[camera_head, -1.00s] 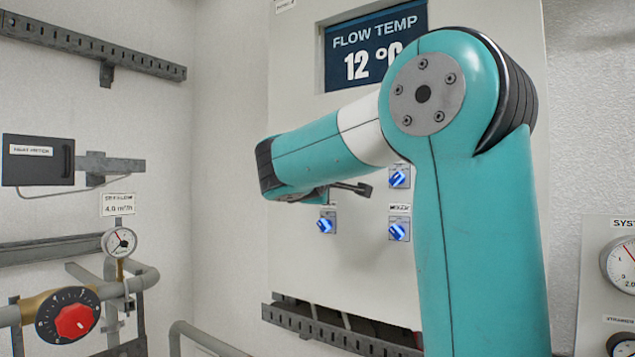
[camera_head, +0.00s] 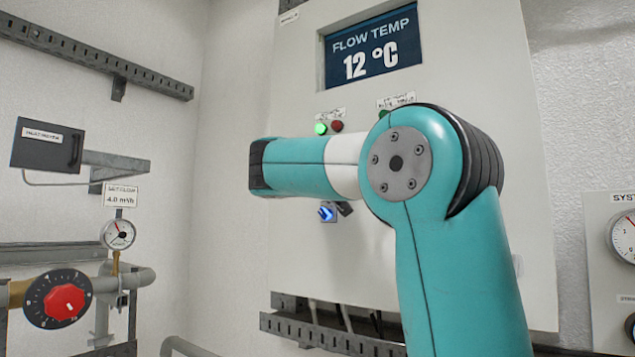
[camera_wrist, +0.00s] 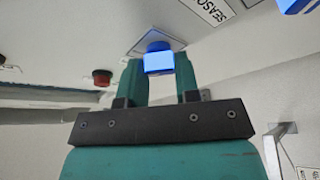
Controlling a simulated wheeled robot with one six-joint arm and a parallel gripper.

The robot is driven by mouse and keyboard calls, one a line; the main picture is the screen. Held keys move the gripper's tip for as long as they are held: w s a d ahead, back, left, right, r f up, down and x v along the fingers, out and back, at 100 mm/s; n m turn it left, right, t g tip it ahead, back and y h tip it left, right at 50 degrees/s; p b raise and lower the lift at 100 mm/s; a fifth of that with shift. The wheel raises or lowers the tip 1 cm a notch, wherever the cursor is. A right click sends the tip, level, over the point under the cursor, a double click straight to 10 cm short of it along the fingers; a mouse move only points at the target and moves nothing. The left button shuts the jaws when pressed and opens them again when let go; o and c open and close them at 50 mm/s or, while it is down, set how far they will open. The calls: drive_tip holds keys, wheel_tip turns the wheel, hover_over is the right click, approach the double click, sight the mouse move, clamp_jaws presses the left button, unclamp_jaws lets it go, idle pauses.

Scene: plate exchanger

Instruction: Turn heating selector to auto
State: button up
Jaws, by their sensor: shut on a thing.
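In the wrist view my gripper (camera_wrist: 159,66) has its two teal fingers on either side of a blue selector knob (camera_wrist: 159,58) on the panel, and it is shut on that knob. A label reading "SEASO…" lies beside it, and another blue knob (camera_wrist: 296,4) is at the top right corner. In the head view one blue knob (camera_head: 327,213) shows just below my arm. My arm hides the gripper's fingers and the other knobs there. I cannot read which knob is the heating selector, nor its position.
The white control panel (camera_head: 450,60) has a display (camera_head: 374,49) reading 12 °C. A lit green lamp (camera_head: 320,128) and a red lamp (camera_head: 337,126) sit above my arm. A red dial (camera_head: 66,301), gauge (camera_head: 118,234) and pipes stand at the left. A cable tray (camera_head: 330,338) runs below.

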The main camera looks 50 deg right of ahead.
drive_tip(key=shift+s+d+m+g+h+b, duration=0.15)
drive_tip(key=shift+m+g+h+b, duration=0.2)
drive_tip(key=shift+m, duration=0.35)
drive_tip(key=o, duration=0.9)
drive_tip(key=shift+d, duration=0.15)
